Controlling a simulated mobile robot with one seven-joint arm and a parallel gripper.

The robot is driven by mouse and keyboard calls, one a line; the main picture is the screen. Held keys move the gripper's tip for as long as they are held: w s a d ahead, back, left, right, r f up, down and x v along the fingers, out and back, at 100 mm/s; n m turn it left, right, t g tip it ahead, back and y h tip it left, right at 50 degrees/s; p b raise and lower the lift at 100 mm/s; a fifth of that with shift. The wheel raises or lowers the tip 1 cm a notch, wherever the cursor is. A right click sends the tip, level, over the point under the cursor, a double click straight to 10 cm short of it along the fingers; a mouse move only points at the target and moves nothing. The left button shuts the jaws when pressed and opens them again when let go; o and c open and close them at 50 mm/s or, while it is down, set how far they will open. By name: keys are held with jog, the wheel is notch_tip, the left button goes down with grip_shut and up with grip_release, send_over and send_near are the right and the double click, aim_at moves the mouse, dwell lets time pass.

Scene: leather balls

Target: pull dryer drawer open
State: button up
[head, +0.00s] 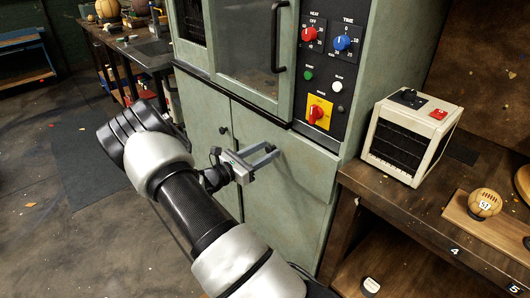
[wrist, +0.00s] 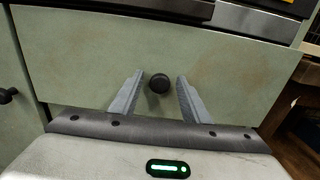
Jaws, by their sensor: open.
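The dryer (head: 210,100) is a tall pale green cabinet with a glass door above and flat fronts below. Its drawer front (wrist: 90,55) fills the middle of the wrist view, with a round black knob (wrist: 159,83) on it. My gripper (wrist: 160,78) is open, with one finger on each side of the knob and a gap on both sides. In the head view my gripper (head: 264,156) is at the right lower front of the dryer, and it hides the knob.
A second knob (head: 222,130) is on the lower left door. The control panel (head: 325,70) is above. A wooden bench (head: 400,205) on the right holds a cream heater box (head: 412,135) and a small ball (head: 485,203). The floor (head: 60,230) at left is mostly open.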

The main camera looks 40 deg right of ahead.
grip_shut()
jog(key=s+a+p, duration=0.2)
jog(key=a, duration=2.7)
jog(key=shift+s+a, duration=0.2)
jog(key=shift+a, duration=0.2)
grip_release()
jog(key=s+a+p, duration=0.1)
jog(key=a, duration=1.6)
jog(key=shift+s+a, duration=0.2)
